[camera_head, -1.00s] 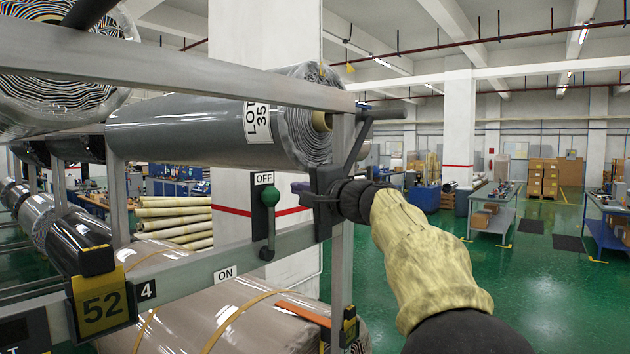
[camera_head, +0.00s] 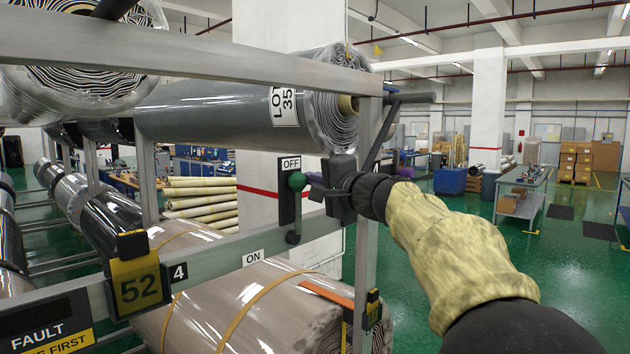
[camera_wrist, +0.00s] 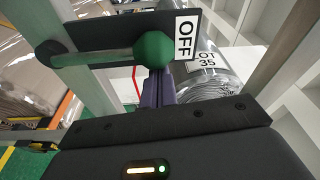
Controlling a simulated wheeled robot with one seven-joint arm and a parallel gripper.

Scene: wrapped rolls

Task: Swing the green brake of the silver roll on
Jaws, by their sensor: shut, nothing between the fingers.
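The silver roll (camera_head: 225,115), labelled LOT 35, lies on the upper level of the rack. Its end also shows in the wrist view (camera_wrist: 207,72). The green brake knob (camera_head: 297,181) tops a lever on a dark plate, upright beside the OFF label (camera_head: 291,163). The lever's pivot is below; the ON label (camera_head: 253,257) is lower left. My gripper (camera_head: 312,187) is shut and empty, its purple fingertips right beside the knob. In the wrist view the fingers (camera_wrist: 158,88) end at the green knob (camera_wrist: 154,49); whether they touch cannot be told.
A grey rack post (camera_head: 366,200) stands close beside my gripper, with a crank-like handle (camera_head: 410,98) above. A rail (camera_head: 215,257) runs below the lever, with a yellow 52 tag (camera_head: 138,285). A beige roll (camera_head: 225,315) lies underneath. Open green floor lies to the right.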

